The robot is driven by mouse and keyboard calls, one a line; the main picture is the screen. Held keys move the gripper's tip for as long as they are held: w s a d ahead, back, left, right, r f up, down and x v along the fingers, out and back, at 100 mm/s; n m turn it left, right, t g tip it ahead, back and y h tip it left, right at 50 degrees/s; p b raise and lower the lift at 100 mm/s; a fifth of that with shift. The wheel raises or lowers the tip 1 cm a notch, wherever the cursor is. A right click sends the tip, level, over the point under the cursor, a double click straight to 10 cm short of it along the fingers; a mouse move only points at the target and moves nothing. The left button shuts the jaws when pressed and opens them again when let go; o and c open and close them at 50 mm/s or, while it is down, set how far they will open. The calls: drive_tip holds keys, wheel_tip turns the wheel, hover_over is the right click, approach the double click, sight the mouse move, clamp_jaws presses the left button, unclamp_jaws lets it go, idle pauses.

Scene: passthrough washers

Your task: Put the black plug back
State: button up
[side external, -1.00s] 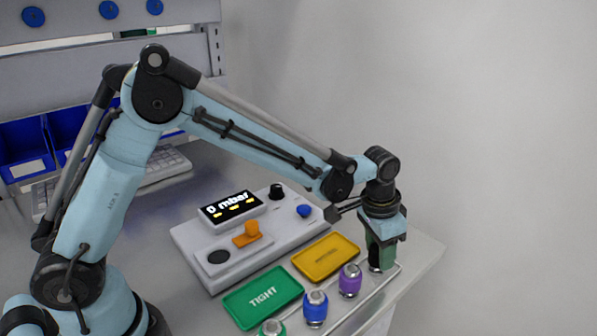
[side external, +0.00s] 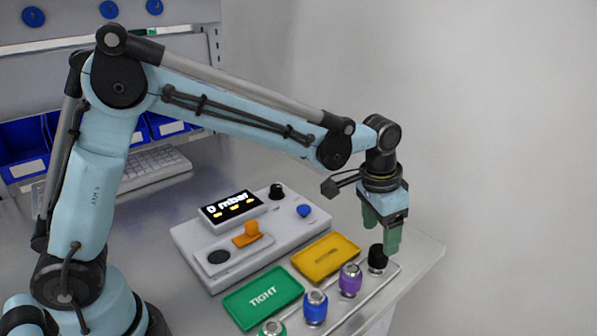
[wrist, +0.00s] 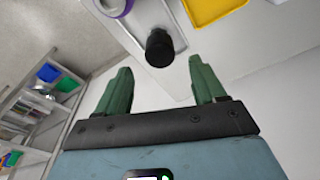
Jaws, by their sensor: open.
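The black plug (side external: 377,258) stands upright at the far right end of the row on the rail tray (side external: 349,318). It also shows in the wrist view (wrist: 159,47), beyond and between my two green fingertips. My gripper (side external: 382,238) is above the plug, open and empty, with its fingers pointing down. In the wrist view my gripper (wrist: 161,75) has its fingers spread wide, with nothing between them. The purple plug (side external: 350,280), blue plug (side external: 316,308) and green plug (side external: 272,328) stand in the same row.
A white device (side external: 250,240) with a "0 mbar" display (side external: 232,208), an orange lever (side external: 247,235) and a blue button (side external: 304,211) stands behind the row. A green "TIGHT" tray (side external: 263,298) and a yellow tray (side external: 325,257) lie between. Free table lies at the right edge.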

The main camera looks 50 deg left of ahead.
sight(371, 251)
wheel_tip(371, 251, up, 6)
drive_tip(key=s+r, duration=0.1)
drive_tip(key=s+a+f+n+t, duration=0.2)
drive_tip(key=s+a+n+t, duration=0.2)
drive_tip(key=s+a, duration=1)
drive_tip(key=shift+s+n+t+y, duration=0.3)
drive_tip(key=shift+s+t, duration=0.3)
drive_tip(key=shift+t, duration=0.2)
idle(0.4)
